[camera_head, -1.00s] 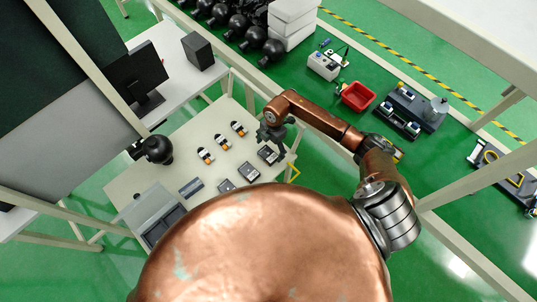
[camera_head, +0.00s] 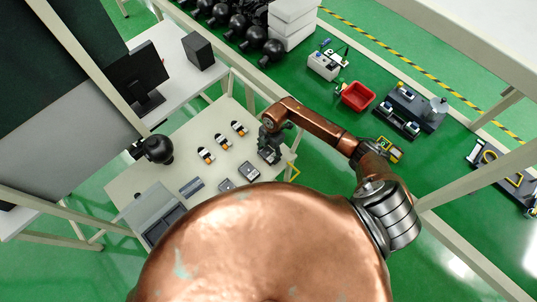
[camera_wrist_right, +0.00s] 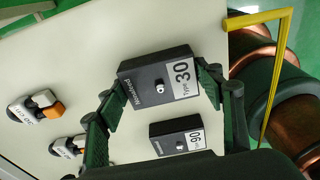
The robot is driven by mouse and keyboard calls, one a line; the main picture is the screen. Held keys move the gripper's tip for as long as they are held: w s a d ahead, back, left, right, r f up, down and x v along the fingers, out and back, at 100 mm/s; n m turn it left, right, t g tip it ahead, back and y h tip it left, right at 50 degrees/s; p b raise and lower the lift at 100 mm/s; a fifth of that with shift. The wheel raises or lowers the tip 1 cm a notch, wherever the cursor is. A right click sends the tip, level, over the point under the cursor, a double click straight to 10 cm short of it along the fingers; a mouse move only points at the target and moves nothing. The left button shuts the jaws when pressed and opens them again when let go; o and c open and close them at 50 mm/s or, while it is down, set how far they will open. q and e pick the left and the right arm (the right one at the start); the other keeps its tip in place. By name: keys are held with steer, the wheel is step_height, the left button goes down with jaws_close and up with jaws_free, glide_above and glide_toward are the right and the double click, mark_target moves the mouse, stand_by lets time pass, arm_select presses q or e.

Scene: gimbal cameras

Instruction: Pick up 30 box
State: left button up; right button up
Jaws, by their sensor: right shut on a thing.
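The dark box labelled 30 (camera_wrist_right: 150,88) lies on the white table, between the fingers of my right gripper (camera_wrist_right: 160,98) in the right wrist view. One finger is on each side, and the gripper is shut on the box. In the head view my right gripper (camera_head: 270,150) is over the table's right end and mostly hides this box. I cannot tell whether the box is off the tabletop. A similar dark box (camera_wrist_right: 172,140), whose label seems to read 90, lies close beside it. My left gripper is not in view.
The white table (camera_head: 165,170) also holds several orange-and-white parts (camera_head: 222,142), dark boxes (camera_head: 249,171) and a grey open case (camera_head: 155,212). A black round object (camera_head: 158,149) stands at its left. A yellow bar (camera_wrist_right: 274,60) is near the gripper's right side.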

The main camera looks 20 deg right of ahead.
steer(key=c, duration=0.4)
